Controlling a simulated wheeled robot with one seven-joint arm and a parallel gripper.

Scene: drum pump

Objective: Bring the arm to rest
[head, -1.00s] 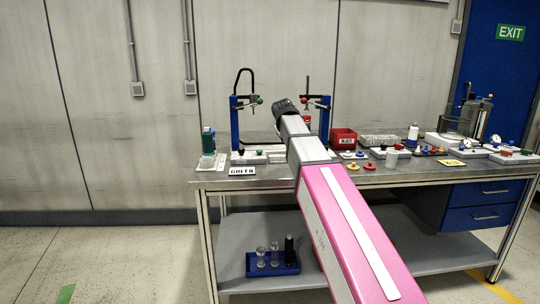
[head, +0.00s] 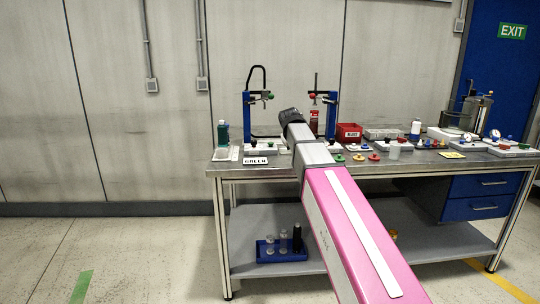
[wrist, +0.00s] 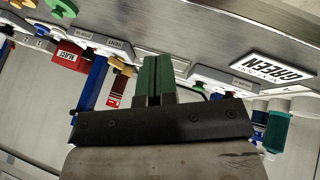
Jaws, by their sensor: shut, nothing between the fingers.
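My gripper (wrist: 154,80) shows in the wrist view, its two green fingers side by side with nothing between them; it is shut and empty. In the head view my pink and grey arm reaches out over the workbench (head: 395,167), and its dark wrist end is near the blue stands; the fingers are hidden there. The wrist view looks along the bench top with the picture tilted and upside down, the GREEN label (wrist: 272,69) on its right side.
Blue stands (head: 246,115) rise at the back of the bench. A red bin (head: 349,133), a green bottle (head: 223,133), small knobs and white blocks crowd the top. A blue tray (head: 282,255) with bottles is on the lower shelf. Floor at left is clear.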

